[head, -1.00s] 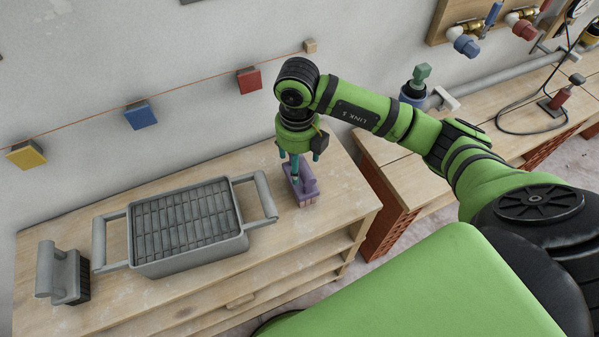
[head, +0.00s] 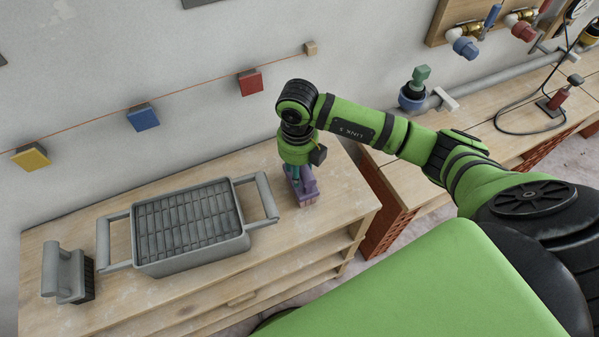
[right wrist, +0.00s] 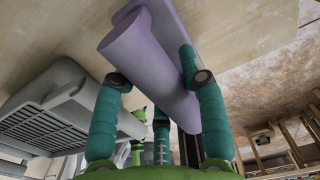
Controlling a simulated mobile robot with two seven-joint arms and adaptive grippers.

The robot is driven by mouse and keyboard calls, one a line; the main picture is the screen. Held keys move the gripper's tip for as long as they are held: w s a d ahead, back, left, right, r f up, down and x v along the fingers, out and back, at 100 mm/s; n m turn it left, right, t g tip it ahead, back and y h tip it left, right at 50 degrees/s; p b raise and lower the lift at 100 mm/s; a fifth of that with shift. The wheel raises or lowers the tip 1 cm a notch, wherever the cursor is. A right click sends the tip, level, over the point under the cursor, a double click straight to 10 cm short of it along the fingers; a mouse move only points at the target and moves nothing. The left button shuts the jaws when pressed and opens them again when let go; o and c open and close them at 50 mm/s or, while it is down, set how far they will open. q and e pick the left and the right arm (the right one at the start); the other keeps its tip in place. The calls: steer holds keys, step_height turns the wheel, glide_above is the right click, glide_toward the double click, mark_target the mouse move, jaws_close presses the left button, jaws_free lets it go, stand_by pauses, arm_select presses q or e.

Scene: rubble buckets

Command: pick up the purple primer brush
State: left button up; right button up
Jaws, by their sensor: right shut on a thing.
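The purple primer brush (head: 309,187) stands on the wooden bench near its right end, right of the grey tray. In the right wrist view its purple handle (right wrist: 145,50) fills the upper middle, between the teal fingers. My right gripper (head: 294,175) points down at the brush from above. In the right wrist view my right gripper (right wrist: 155,80) is shut on the brush, with fingers on both sides of the handle. The fingertips are partly hidden in the head view. My left gripper is not in view.
A grey tray (head: 240,243) with raised side handles stands left of the brush on the wooden bench (head: 205,311). A grey brush (head: 62,272) stands at the bench's left end. The wall lies behind, and a second bench (head: 415,180) is to the right.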

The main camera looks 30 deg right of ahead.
steer(key=shift+r, duration=0.1)
steer(key=shift+r, duration=0.25)
steer(key=r, duration=0.1)
steer(key=r+b, duration=0.2)
steer(key=shift+s+d+r, duration=0.15)
steer(key=shift+d+r, duration=0.1)
steer(key=shift+d, duration=0.05)
steer(key=s+d+r+b, duration=0.3)
steer(key=s+d+r, duration=0.3)
steer(key=s+d, duration=0.1)
steer(key=shift+s+r, duration=0.4)
steer(key=shift+s, duration=0.45)
steer(key=o, duration=0.6)
steer(key=shift+c, duration=0.2)
jaws_close()
